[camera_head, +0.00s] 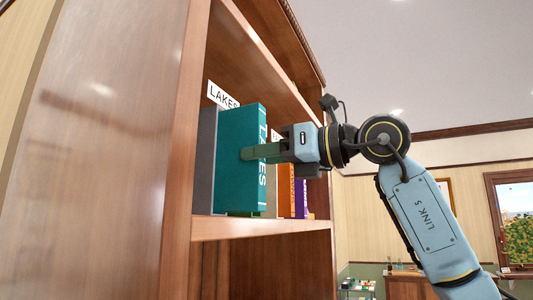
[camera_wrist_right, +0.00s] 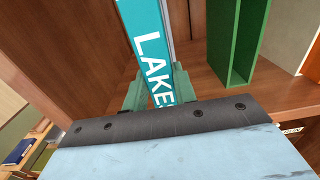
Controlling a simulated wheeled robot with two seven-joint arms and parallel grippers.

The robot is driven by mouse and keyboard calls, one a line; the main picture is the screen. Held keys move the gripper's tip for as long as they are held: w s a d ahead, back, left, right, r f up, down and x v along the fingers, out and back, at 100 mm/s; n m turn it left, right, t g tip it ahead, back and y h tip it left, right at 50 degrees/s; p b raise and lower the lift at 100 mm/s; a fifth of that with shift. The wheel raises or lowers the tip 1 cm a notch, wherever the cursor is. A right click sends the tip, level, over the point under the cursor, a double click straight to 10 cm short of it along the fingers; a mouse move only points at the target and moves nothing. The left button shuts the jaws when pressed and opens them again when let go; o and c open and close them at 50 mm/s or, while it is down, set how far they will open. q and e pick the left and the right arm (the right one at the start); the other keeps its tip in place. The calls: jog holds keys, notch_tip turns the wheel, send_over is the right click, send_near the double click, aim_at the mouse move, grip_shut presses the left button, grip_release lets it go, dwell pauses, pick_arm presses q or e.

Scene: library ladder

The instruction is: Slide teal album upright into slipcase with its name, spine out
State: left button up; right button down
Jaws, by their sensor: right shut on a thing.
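The teal album (camera_head: 236,160) stands upright at the shelf's left end, with its LAKES spine facing out. In the right wrist view the lettered spine (camera_wrist_right: 153,55) lies between my gripper fingers. My right gripper (camera_head: 252,153) is shut on the album near mid-height. A dark grey slipcase (camera_head: 207,160) shows just left of the album, and a white LAKES label (camera_head: 222,95) is above it. I cannot tell whether the album is inside that case or beside it. My left gripper is not in view.
An open, empty green slipcase (camera_wrist_right: 237,45) stands right of the album in the right wrist view. Orange (camera_head: 285,190) and purple (camera_head: 301,198) spines stand farther along the shelf. The shelf board (camera_head: 260,228) and the wooden side upright (camera_head: 187,130) border the space.

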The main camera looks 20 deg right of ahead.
jog(key=shift+p+x, duration=0.95)
jog(key=shift+x, duration=1.4)
jog(key=c, duration=1)
grip_release()
jog(key=shift+r, duration=0.1)
jog(key=shift+c, duration=0.2)
jog(key=b+v, duration=0.2)
jog(key=v, duration=1.1)
jog(key=shift+s+d+b, duration=0.15)
jog(key=shift+d+b, duration=0.05)
jog(key=shift+b, duration=0.2)
